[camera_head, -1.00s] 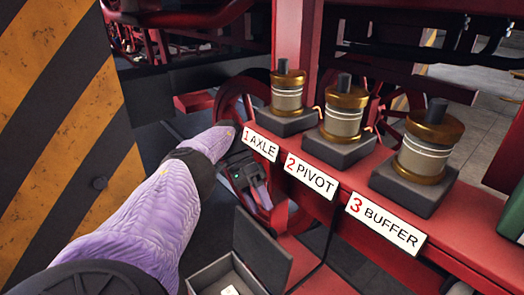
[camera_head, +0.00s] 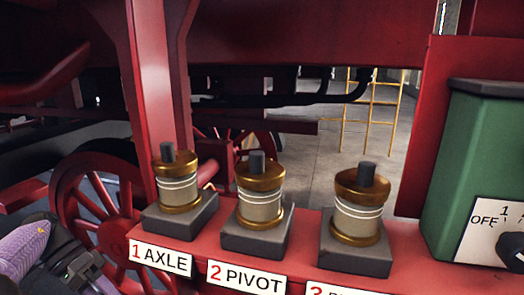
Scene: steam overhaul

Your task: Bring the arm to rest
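My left arm shows at the lower left edge, in a purple patterned cover with dark joints. Its gripper is not clearly in the picture; only dark parts near the bottom left corner show. My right arm and gripper are out of view. Three brass and grey cylinders stand upright on dark blocks along a red beam: one behind the label 1 AXLE (camera_head: 160,258), one behind 2 PIVOT (camera_head: 246,277), and one behind a partly cut-off label 3 (camera_head: 345,291). No gripper touches them.
A green box (camera_head: 470,150) with an OFF/1 switch plate (camera_head: 490,232) stands at the right. A red spoked wheel (camera_head: 98,205) is at the left. A red post (camera_head: 155,90) rises behind the first cylinder. A yellow ladder (camera_head: 370,110) stands farther back on open floor.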

